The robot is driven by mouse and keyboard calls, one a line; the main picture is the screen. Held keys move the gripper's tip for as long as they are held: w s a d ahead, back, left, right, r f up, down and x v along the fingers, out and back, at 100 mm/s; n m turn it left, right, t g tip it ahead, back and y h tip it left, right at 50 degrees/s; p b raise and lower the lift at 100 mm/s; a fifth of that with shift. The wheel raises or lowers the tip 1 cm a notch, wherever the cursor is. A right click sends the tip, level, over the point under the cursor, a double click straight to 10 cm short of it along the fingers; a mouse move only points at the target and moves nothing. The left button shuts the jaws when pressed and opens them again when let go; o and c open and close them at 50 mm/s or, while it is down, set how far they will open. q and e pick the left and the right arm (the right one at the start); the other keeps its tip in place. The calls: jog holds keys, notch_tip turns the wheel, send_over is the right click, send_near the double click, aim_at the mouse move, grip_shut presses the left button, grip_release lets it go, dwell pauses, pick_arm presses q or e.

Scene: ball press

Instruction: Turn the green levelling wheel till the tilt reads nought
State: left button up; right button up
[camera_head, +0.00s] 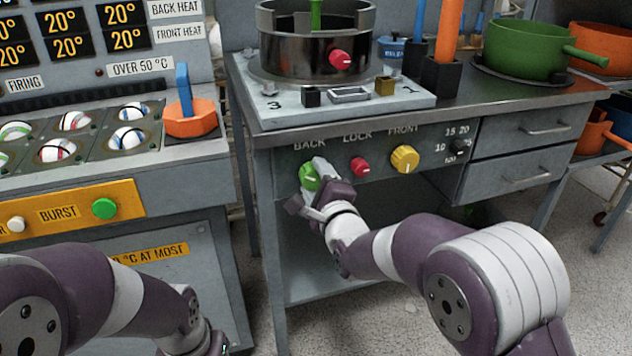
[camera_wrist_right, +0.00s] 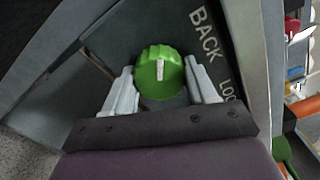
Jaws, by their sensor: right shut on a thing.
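The green levelling wheel (camera_head: 309,176) is a ribbed knob with a white pointer line, below the word BACK on the grey bench front. My right gripper (camera_head: 316,183) is at the wheel and partly covers it in the head view. In the right wrist view, its two pale fingers stand on either side of the green wheel (camera_wrist_right: 160,72), shut on it. The white line there runs nearly straight up and down the picture. I cannot make out a tilt reading. My left arm shows at the lower left, its gripper out of the picture.
A red LOCK knob (camera_head: 361,166) and a yellow FRONT knob (camera_head: 404,159) sit right of the wheel. Above, a dark round pot (camera_head: 290,50) stands on a pale plate (camera_head: 268,108). A panel with a green button (camera_head: 104,208) is at left. Drawers (camera_head: 528,130) are at right.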

dwell(0.4)
jog(key=o, duration=1)
jog(key=shift+d, duration=0.15)
jog(key=shift+o, duration=0.2)
jog(key=shift+s, duration=0.1)
jog(key=p+v, duration=0.2)
jog(key=v, duration=1)
jog(key=shift+s+p, duration=0.25)
jog(key=shift+p, duration=0.15)
